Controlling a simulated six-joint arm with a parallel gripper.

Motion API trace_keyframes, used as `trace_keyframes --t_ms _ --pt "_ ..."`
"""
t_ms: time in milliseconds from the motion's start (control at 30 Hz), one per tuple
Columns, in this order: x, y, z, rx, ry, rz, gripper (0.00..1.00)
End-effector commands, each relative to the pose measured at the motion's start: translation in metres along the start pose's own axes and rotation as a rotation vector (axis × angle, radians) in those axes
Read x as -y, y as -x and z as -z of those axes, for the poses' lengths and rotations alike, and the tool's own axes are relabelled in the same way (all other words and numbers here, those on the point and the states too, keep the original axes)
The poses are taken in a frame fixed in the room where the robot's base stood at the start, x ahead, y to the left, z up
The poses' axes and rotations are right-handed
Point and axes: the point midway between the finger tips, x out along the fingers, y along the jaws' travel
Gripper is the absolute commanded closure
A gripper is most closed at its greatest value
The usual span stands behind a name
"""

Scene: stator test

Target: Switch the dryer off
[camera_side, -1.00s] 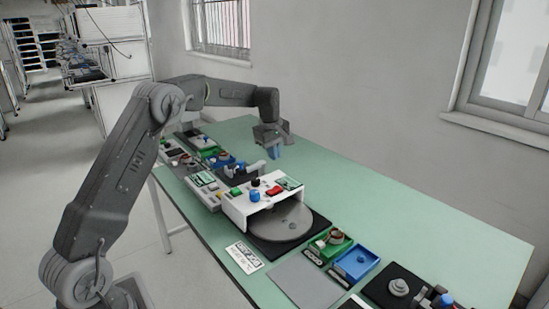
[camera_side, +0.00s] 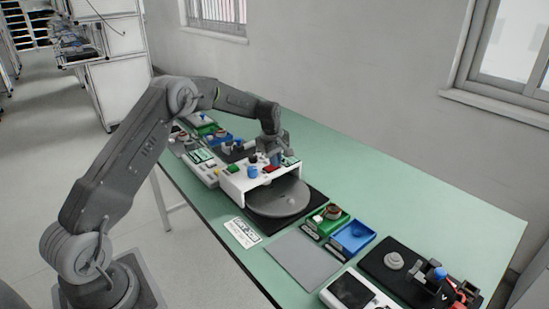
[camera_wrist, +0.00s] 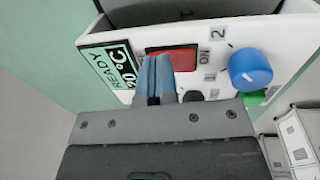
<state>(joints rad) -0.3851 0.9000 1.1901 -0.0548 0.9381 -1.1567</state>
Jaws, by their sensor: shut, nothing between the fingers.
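The dryer (camera_side: 236,184) is a white housing with a round grey plate at its front; its panel (camera_wrist: 290,40) fills the upper part of the wrist view. A red switch (camera_wrist: 183,58) sits on the panel beside the word ON; it also shows in the side view (camera_side: 270,168). My gripper (camera_wrist: 154,62) is shut and empty, its blue-grey fingertips over the near left part of the red switch. I cannot tell whether they touch it or which way the switch is tipped. In the side view, my gripper (camera_side: 275,158) is just above the panel.
A display (camera_wrist: 110,65) reading READY and °C, partly hidden, is left of the switch. A blue knob (camera_wrist: 250,67) with marks 1 and 2 is to its right, near a dark knob (camera_wrist: 193,96). Green and blue trays (camera_side: 352,235) stand right of the dryer.

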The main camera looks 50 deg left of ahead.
Motion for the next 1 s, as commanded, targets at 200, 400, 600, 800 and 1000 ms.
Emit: trace_keyframes --t_ms 200,400,600,800,1000 --pt "-0.001 -0.006 0.0 0.002 0.0 0.001 1.0" --pt "0.0 -0.007 0.0 0.002 -0.001 0.004 1.0" --pt "0.005 -0.006 0.0 0.003 0.0 0.008 1.0" --pt "0.014 -0.003 0.0 0.003 0.0 0.01 1.0" --pt "0.016 -0.002 0.0 0.003 0.0 0.007 1.0"
